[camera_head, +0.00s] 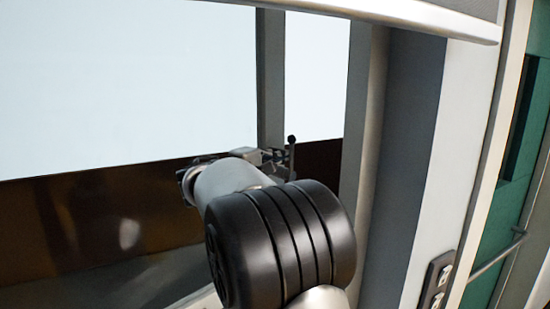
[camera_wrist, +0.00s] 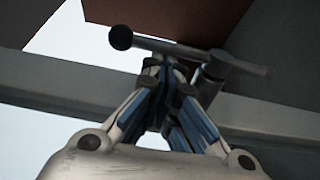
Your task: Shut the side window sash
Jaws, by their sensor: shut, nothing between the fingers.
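The side window sash shows in the head view as a pale pane with a grey upright stile (camera_head: 270,85). A bright strip lies between this stile and the frame post on the right; I cannot tell how far the sash stands open. A thin bar handle (camera_head: 291,157) with a dark ball end sits by the stile's foot. In the wrist view the handle (camera_wrist: 185,49) crosses above the fingertips, on a short post. My gripper (camera_wrist: 165,66) is shut and empty, its tips at the bar; I cannot tell whether they touch. In the head view my arm partly hides it.
A brown glossy panel (camera_head: 110,215) runs below the window. A light frame post (camera_head: 365,130) and wall (camera_head: 460,150) stand to the right. A pale rail (camera_head: 400,14) crosses the top. A switch plate (camera_head: 436,280) is at lower right, near a green door (camera_head: 520,190).

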